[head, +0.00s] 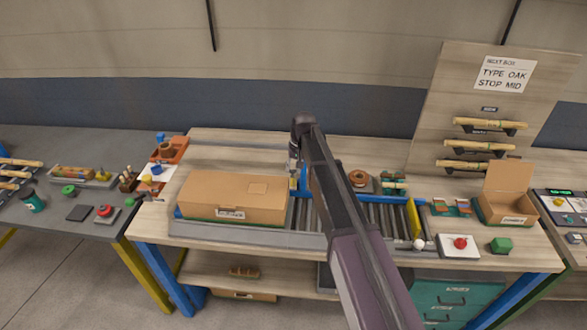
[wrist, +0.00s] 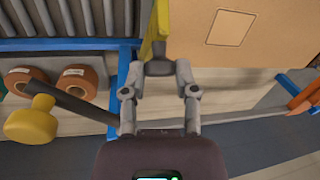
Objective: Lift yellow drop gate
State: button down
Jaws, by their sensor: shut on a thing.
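The yellow drop gate (wrist: 155,35) stands between the cardboard box and the rollers, its dark handle (wrist: 158,68) toward me in the wrist view. My gripper (wrist: 160,72) has a finger on each side of this handle and is shut on it. In the head view my gripper (head: 294,167) is at the box's right rear corner, partly hidden by my arm. A small piece of the yellow gate (head: 293,184) shows below it. The gate's lower edge is hidden, so I cannot tell how high it sits.
The closed cardboard box (head: 232,196) lies left of the gate. The roller conveyor (head: 380,217) runs right to another yellow gate (head: 413,218). Brown rolls (wrist: 75,82) and a yellow-headed dark rod (wrist: 30,120) are close beside my gripper. A red button (head: 460,243) is at front right.

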jog(key=shift+w, duration=0.1)
jog(key=shift+w+r+p, duration=0.4)
jog(key=shift+w+r, duration=0.05)
jog(key=shift+w, duration=0.15)
jog(key=w+r+p, duration=0.1)
jog(key=w, duration=1.5)
jog(key=shift+w+d, duration=0.25)
jog(key=shift+d, duration=0.15)
jog(key=shift+w, duration=0.1)
jog(key=shift+c, duration=1.9)
grip_release()
jog(key=shift+w, duration=0.1)
jog(key=shift+a, duration=0.1)
jog(key=shift+s, duration=0.2)
